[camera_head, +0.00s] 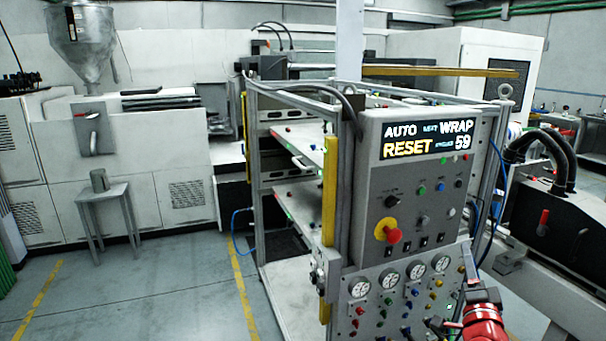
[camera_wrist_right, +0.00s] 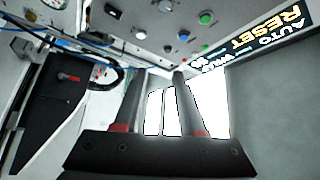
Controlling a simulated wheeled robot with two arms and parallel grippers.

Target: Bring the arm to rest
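My right gripper (camera_head: 441,324) shows at the bottom right of the head view, in front of the lower part of the control panel (camera_head: 372,200). Part of it is cut off by the frame edge, beside my red arm link. In the right wrist view its two dark fingers (camera_wrist_right: 158,75) stand apart with red bases and nothing between them. The gripper is open and empty. The panel's buttons show upside down beyond the fingertips; I cannot tell the exact gap to them. My left gripper is not in view.
The panel display (camera_head: 427,139) reads AUTO, WRAP, RESET and 59. A red emergency button (camera_head: 392,235) and several gauges (camera_head: 387,285) sit below it. A black machine (camera_head: 560,215) with a red handle stands at the right.

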